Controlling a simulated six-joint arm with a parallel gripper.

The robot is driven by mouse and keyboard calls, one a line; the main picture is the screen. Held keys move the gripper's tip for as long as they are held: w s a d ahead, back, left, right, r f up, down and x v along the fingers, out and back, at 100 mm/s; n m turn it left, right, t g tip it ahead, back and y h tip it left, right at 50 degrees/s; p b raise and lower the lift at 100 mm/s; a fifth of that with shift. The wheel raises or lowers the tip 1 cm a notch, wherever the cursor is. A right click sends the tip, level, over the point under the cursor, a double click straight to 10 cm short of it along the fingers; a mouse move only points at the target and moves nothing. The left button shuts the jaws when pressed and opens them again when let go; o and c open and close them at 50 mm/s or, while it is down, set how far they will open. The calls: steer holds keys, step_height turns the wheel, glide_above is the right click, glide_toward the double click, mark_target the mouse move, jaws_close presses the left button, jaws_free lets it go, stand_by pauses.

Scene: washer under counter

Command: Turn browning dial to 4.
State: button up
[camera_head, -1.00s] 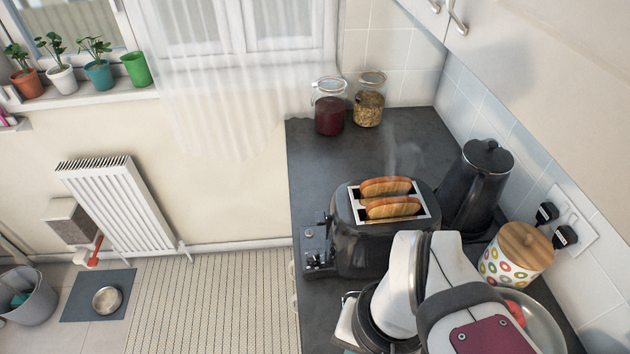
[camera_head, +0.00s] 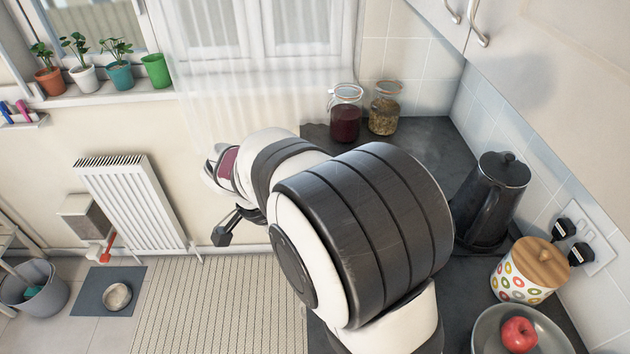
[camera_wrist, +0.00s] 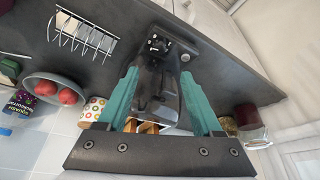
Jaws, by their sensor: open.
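The black toaster (camera_wrist: 160,88) shows upside down between my finger bases in the wrist view, with toast (camera_wrist: 148,127) in its slots. A dark control block with white marks (camera_wrist: 157,43) and a small round silvery part (camera_wrist: 185,57) are at its front end; I cannot tell which is the browning dial, and its setting is unreadable. My gripper (camera_wrist: 160,76) is open, its two teal fingers spread apart with nothing held. In the head view my gripper (camera_head: 224,232) is out past the counter's left edge, and my arm hides the toaster.
A black kettle (camera_head: 490,198), a patterned canister (camera_head: 528,270) and a bowl with an apple (camera_head: 517,335) stand on the right. Two jars (camera_head: 346,115) stand at the back. A wire rack (camera_wrist: 85,35) is on the counter in the wrist view. Floor space is left.

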steer(key=x, duration=1.3)
steer(key=shift+s+f, duration=0.1)
steer(key=shift+f, duration=0.1)
steer(key=shift+c, duration=0.3)
jaws_close()
